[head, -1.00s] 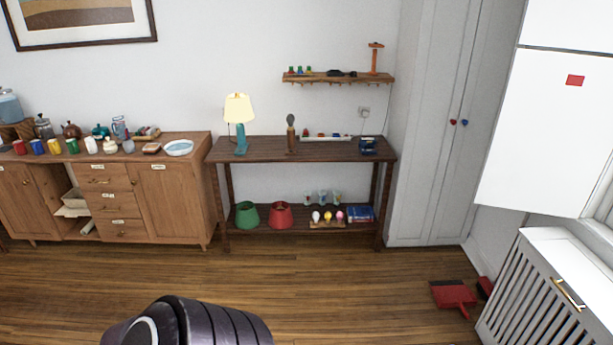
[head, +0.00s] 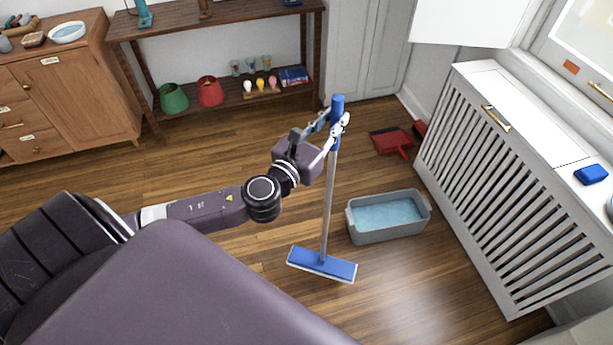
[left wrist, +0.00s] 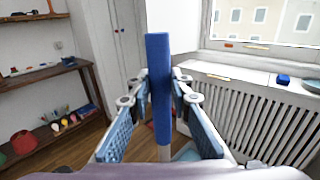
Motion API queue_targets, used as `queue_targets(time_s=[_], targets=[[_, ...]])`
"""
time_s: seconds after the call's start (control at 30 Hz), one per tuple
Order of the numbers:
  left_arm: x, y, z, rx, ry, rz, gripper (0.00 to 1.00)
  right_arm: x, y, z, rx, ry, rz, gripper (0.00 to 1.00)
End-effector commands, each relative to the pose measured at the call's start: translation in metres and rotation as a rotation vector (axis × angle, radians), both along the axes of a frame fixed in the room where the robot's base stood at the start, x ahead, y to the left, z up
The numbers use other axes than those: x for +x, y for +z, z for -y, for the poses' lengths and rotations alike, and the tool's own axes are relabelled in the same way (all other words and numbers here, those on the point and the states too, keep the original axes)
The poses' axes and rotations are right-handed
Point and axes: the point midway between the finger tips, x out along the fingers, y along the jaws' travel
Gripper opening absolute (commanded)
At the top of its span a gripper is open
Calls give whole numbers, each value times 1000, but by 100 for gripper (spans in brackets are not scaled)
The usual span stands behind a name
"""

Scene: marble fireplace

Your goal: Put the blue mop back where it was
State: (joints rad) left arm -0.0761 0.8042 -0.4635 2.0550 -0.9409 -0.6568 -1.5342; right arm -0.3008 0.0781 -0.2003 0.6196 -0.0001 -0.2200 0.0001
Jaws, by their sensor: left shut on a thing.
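The blue mop (head: 327,210) stands nearly upright, with a blue grip at the top, a grey pole and a flat blue head (head: 322,264) at the wooden floor. My left gripper (head: 334,130) is shut on the pole just at the blue grip. In the left wrist view the blue grip (left wrist: 159,85) rises between the fingers of my left gripper (left wrist: 160,110). From the head view I cannot tell whether the mop head touches the floor. My right gripper is in neither view.
A grey tub of water (head: 388,237) stands on the floor right of the mop. A slatted white radiator cover (head: 505,185) is at the right, with a blue sponge (head: 591,174) on top. A red dustpan (head: 391,141) lies behind the tub. Floor left of the mop is clear.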

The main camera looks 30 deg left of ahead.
Motion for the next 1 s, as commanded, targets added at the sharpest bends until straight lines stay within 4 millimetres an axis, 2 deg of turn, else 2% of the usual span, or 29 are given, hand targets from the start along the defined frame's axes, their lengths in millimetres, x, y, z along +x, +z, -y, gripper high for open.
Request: queue_targets(time_s=[0.03,0.1,0.3,0.5,0.67,0.77,0.83,1.0], targets=[[18,4,-16,9,19,14,0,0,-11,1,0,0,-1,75],[37,11,-36,8,44,14,0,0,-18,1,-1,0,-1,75],[78,38,-89,8,118,14,0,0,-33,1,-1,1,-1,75],[100,64,-128,6,175,10,0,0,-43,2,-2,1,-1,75],[107,76,-145,4,199,6,0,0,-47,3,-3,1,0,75],[108,73,-148,2,205,4,0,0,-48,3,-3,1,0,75],[109,62,-149,2,208,0,0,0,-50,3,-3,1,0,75],[108,19,-149,0,208,-2,0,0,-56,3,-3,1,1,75]])
